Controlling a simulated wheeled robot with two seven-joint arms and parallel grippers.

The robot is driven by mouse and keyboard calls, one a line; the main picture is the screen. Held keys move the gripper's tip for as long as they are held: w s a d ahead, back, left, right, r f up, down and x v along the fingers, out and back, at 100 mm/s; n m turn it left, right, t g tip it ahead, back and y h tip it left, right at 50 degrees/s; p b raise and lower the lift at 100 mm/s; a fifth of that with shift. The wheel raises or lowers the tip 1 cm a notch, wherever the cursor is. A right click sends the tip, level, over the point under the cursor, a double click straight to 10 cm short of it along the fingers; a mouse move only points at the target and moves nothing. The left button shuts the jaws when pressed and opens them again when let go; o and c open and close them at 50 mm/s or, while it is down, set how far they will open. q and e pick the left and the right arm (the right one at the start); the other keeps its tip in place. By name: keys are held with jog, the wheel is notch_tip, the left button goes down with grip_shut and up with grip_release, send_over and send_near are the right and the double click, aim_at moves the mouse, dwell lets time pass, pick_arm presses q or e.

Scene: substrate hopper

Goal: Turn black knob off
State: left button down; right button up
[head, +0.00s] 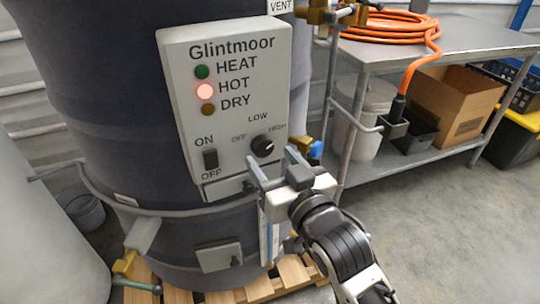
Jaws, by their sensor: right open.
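The black knob (262,146) is on the lower right of the light grey Glintmoor control panel (175,60), among the labels OFF, LOW and HIGH. Its pale pointer mark seems to face right, toward HIGH. My right gripper (270,168) is open and empty, just below and right of the knob, with its fingers toward the panel. Whether a finger touches the panel cannot be told. A black ON/OFF switch (210,159) is at the panel's lower left. My left gripper is not in view.
The panel is on a large dark drum (110,110) on a wooden pallet (260,290). A blue-handled valve (316,149) is close to my right gripper. A metal table (465,38) with an orange hose (385,27) stands at right. Floor at right is clear.

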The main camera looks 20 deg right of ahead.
jog(key=shift+w+a, duration=0.1)
jog(key=shift+w, duration=0.9)
jog(key=shift+c, duration=0.3)
jog(key=c, duration=0.9)
